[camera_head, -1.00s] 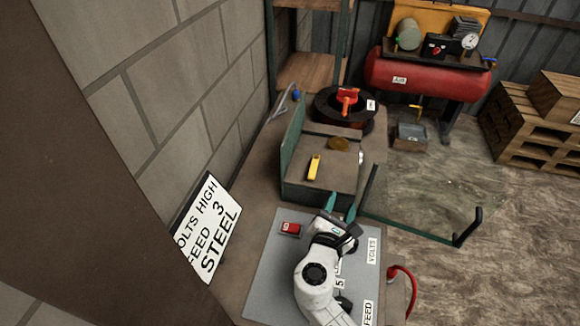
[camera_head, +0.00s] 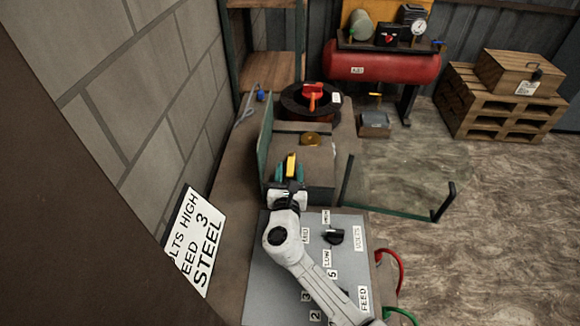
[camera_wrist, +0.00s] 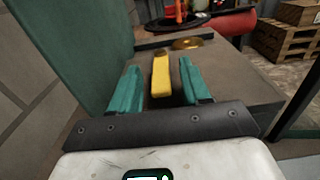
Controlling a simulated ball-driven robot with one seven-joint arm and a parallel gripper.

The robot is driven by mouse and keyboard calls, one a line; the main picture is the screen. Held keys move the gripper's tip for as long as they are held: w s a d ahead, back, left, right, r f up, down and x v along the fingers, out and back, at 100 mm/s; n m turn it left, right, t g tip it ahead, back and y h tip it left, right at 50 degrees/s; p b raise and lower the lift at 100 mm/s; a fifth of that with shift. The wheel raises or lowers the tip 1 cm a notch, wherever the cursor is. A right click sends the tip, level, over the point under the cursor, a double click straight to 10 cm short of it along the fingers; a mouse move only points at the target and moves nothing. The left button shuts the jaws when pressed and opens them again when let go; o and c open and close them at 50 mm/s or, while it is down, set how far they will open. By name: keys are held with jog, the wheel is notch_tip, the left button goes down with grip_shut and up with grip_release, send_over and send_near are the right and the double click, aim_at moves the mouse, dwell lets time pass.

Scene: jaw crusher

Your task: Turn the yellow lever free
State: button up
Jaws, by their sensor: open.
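The yellow lever (camera_head: 291,165) is a short bar on the brown top of a green-sided machine box (camera_head: 318,166). In the wrist view the lever (camera_wrist: 160,75) points away from me, between the two teal fingers. My gripper (camera_head: 290,172) is open, with one finger on each side of the lever and a visible gap to each. In the wrist view my gripper (camera_wrist: 160,85) shows the same. I cannot tell how deep the fingertips sit beside the lever. The lever's near end is close to the dark gripper body.
A brass disc (camera_head: 310,139) lies beyond the lever. A green upright plate (camera_head: 265,140) stands close on the left. Behind is a black spool with a red-orange handle (camera_head: 312,97). A grey panel (camera_head: 265,285) with a black knob (camera_head: 334,236) lies under my arm. A clear-paned frame (camera_head: 400,211) is at right.

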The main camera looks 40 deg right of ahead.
jog(key=shift+x, duration=0.9)
grip_shut()
